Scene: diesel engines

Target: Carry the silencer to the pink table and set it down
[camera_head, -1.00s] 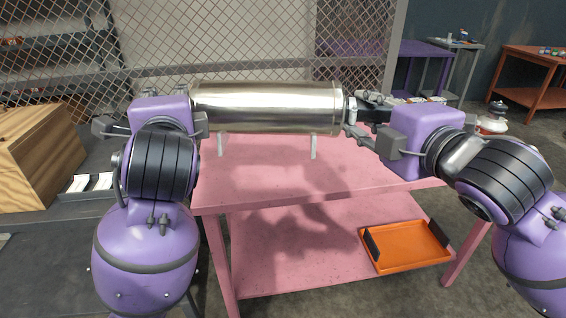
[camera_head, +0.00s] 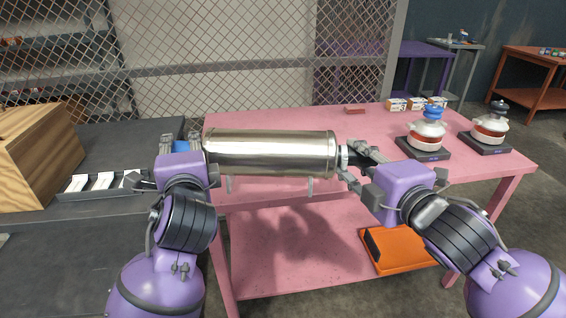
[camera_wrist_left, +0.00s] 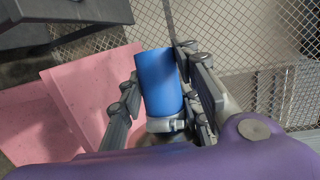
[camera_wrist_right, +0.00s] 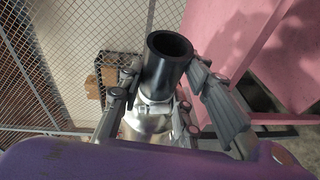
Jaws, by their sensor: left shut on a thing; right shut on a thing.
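The silencer (camera_head: 270,153) is a shiny metal cylinder, held level between my two grippers. It has two small feet below. My left gripper (camera_head: 195,145) is shut on its left end pipe; the left wrist view shows a blue end (camera_wrist_left: 160,82) between the fingers. My right gripper (camera_head: 350,162) is shut on its right end pipe; the right wrist view shows a black end (camera_wrist_right: 166,65) between the fingers. The pink table (camera_head: 372,130) is behind and below the silencer in the head view. The silencer hides part of its top and near edge; I cannot tell its height above it.
Two white-and-red parts on dark bases, one blue-topped (camera_head: 427,133) and one dark-topped (camera_head: 489,125), stand on the table's right. An orange tray (camera_head: 400,248) is on the lower shelf. A wooden crate (camera_head: 35,155) is left.

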